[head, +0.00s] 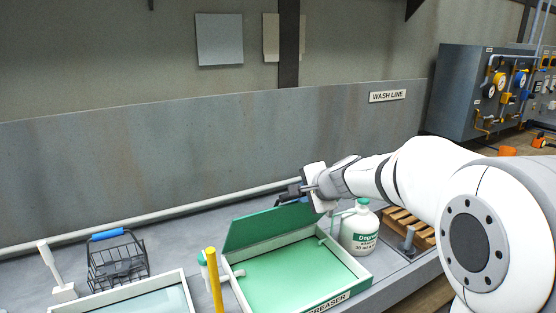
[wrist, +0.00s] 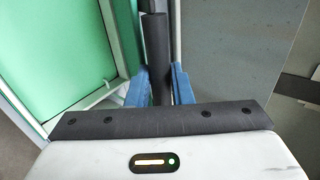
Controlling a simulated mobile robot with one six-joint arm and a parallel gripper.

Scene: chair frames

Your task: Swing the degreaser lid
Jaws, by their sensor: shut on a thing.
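The degreaser tank (head: 345,262) is a white-rimmed basin with bright green inside. Its green lid (head: 262,226) stands raised along the tank's back edge, tilted up and open. My gripper (head: 290,192) is at the lid's upper right edge. In the wrist view my gripper's blue fingers (wrist: 162,88) are closed on a dark round handle bar (wrist: 155,45), one finger on each side. A green surface with a pale frame fills the left of the wrist view; I cannot tell whether it is lid or tank. The lid's join to the tank is partly hidden.
A white degreaser jug (head: 359,232) stands right of the tank, near a wooden pallet (head: 405,228). A yellow post (head: 214,280) stands at the tank's left front. A wire basket (head: 117,264) and second basin (head: 150,300) are left. A grey wall (head: 200,150) stands behind.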

